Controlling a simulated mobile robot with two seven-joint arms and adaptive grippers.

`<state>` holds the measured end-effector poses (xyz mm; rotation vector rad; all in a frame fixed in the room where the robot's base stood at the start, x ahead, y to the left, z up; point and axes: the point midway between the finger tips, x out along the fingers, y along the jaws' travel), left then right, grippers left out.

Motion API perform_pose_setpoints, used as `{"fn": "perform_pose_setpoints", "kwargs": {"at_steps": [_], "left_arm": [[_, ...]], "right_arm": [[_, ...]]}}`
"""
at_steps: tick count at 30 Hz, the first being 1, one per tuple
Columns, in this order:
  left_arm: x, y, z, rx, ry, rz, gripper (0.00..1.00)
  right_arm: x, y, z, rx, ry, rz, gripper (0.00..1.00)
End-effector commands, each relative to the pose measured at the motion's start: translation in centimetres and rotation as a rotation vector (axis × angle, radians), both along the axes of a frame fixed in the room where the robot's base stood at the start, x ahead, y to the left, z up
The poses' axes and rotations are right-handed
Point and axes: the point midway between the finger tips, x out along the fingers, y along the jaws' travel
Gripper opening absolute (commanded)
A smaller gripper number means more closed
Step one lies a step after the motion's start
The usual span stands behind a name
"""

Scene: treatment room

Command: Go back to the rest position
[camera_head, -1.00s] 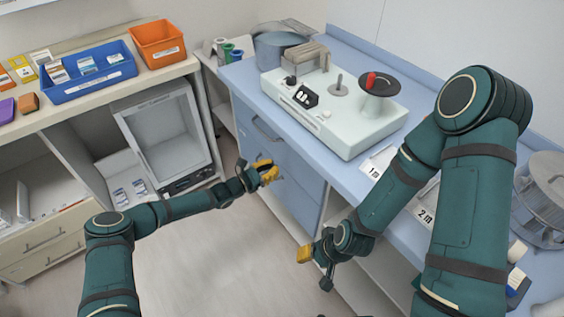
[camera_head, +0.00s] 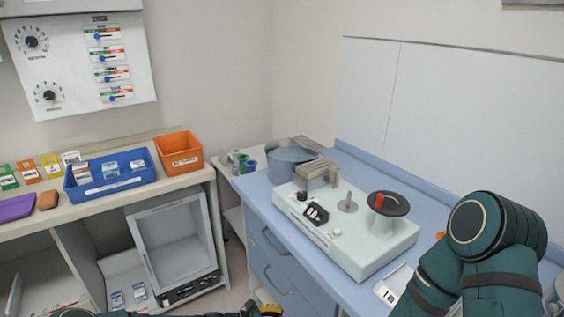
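My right arm (camera_head: 480,265) comes in at the lower right, over the blue counter. My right gripper is below the picture and out of view. No object shows in either hand.
A white device (camera_head: 345,235) with a red knob stands on the blue counter (camera_head: 340,290), with a grey-blue pot (camera_head: 290,163) behind it. A blue bin (camera_head: 110,180) and an orange bin (camera_head: 179,152) stand on the left shelf. A wall panel (camera_head: 80,65) hangs above.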

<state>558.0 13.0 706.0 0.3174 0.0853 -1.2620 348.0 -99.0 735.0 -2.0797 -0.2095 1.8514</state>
Motion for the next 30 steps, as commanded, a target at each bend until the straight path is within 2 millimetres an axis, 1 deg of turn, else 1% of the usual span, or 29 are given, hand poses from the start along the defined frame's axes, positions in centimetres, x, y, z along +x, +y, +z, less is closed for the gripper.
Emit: {"fn": "perform_pose_setpoints", "kwargs": {"at_steps": [1, 2, 3, 4, 5, 6, 8, 9, 10, 12, 15, 18, 22, 30], "left_arm": [[-3.1, -1.4, -0.4, 0.124, -0.046, -0.127, 0.00], [-5.1, -1.8, -0.9, 0.209, -0.083, -0.206, 0.00], [-7.6, -1.9, -1.5, 0.324, -0.137, -0.309, 0.00], [-9.3, -1.6, -1.9, 0.405, -0.180, -0.380, 0.00], [-10.9, -1.1, -2.2, 0.481, -0.226, -0.451, 0.00], [-12.8, -0.1, -2.5, 0.578, -0.291, -0.539, 0.00], [-15.1, 1.6, -2.4, 0.712, -0.397, -0.662, 0.00], [-16.4, 2.8, -2.2, 0.791, -0.467, -0.734, 0.00], [-17.2, 3.7, -1.8, 0.844, -0.519, -0.784, 0.00], [-18.5, 5.5, -0.7, 0.947, -0.639, -0.880, 0.00], [-19.9, 7.4, 0.9, 1.043, -0.778, -0.975, 0.00], [-20.6, 8.3, 2.2, 1.095, -0.868, -1.024, 0.00], [-21.0, 8.7, 2.8, 1.119, -0.918, -1.048, 0.00], [-21.0, 8.7, 2.8, 1.119, -0.919, -1.048, 0.00]], "right_arm": [[0.0, 0.0, 0.0, 0.000, 0.000, 0.000, 0.47], [0.0, 0.0, 0.0, 0.000, 0.000, 0.000, 0.47], [0.0, 0.0, 0.0, 0.000, 0.000, 0.000, 0.47], [0.0, 0.0, 0.0, 0.000, 0.000, 0.000, 0.47], [0.0, 0.0, 0.0, 0.000, 0.000, 0.000, 0.47], [0.0, 0.0, 0.0, 0.000, 0.000, 0.000, 0.47], [0.0, 0.0, 0.0, 0.000, 0.000, 0.000, 0.47], [0.0, 0.0, 0.0, 0.000, 0.000, 0.000, 0.47], [0.0, 0.0, 0.0, 0.000, 0.000, 0.000, 0.47], [0.0, 0.0, 0.0, 0.000, 0.000, 0.000, 0.47], [0.0, 0.0, 0.0, 0.000, 0.000, 0.000, 0.47], [0.0, 0.0, 0.0, 0.000, 0.000, 0.000, 0.47], [0.0, 0.0, 0.0, 0.000, 0.000, 0.000, 0.47], [0.0, 0.0, 0.0, 0.000, 0.000, 0.000, 0.47]]}}
